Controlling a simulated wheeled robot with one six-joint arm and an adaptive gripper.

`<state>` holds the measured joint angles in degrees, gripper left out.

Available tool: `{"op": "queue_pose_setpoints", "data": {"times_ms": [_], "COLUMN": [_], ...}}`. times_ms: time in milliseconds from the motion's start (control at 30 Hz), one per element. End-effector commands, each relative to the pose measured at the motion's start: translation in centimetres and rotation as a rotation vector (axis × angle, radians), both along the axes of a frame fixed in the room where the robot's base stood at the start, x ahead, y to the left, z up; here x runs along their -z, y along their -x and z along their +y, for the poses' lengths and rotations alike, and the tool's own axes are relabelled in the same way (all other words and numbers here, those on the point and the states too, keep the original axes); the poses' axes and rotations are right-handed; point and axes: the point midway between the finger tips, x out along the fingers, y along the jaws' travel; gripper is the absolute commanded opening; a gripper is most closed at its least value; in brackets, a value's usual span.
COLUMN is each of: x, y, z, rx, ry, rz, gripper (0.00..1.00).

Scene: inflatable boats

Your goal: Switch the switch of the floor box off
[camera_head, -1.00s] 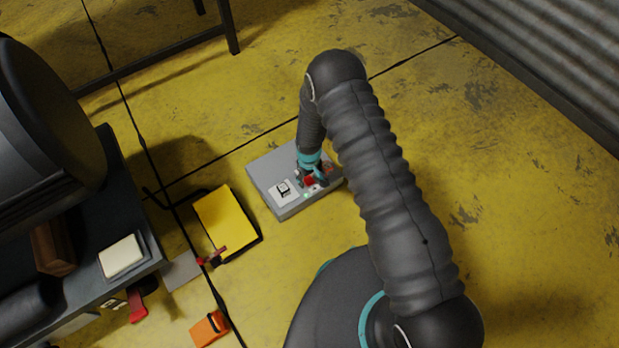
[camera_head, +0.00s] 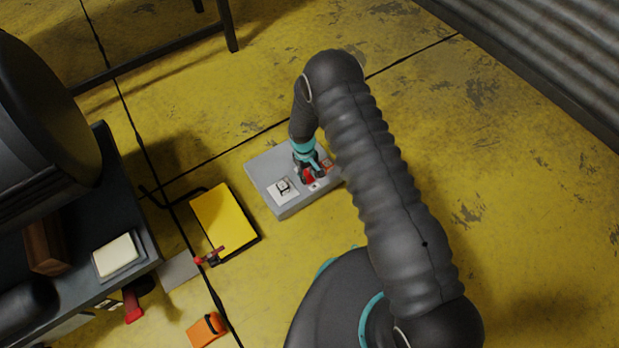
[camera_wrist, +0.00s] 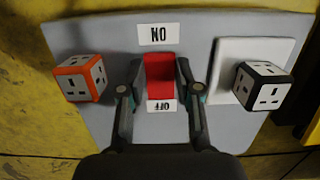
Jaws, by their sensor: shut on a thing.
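The grey floor box (camera_head: 268,168) lies on the yellow floor, left of my arm; its top fills much of the wrist view (camera_wrist: 218,22). Its red switch (camera_wrist: 160,72) sits between a white ON label (camera_wrist: 158,34) and a white OFF label (camera_wrist: 162,106). My gripper (camera_wrist: 160,66) has one finger on each side of the red switch and is shut on it. In the head view my gripper (camera_head: 310,174) reaches down onto the box and partly covers the switch. Which way the switch is tilted I cannot tell.
An orange socket cube (camera_wrist: 81,78) and a black-edged socket cube (camera_wrist: 262,86) flank the switch. A yellow panel (camera_head: 224,218) lies left of the box, near a dark bench (camera_head: 75,285). An orange item (camera_head: 207,330) lies below. Floor above the box is clear.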

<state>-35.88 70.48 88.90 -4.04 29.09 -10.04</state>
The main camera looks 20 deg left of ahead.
Motion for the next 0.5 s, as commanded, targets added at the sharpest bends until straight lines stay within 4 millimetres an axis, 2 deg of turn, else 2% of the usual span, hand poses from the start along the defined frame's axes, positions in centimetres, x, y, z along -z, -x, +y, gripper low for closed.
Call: {"op": "queue_pose_setpoints", "data": {"times_ms": [33, 500], "x": [0.60, 0.01], "y": [-0.04, -0.03], "z": [0.26, 0.34], "rx": [-0.002, -0.001], "ry": [0.015, 0.084], "rz": [0.013, 0.071], "gripper": [0.00, 0.00]}}
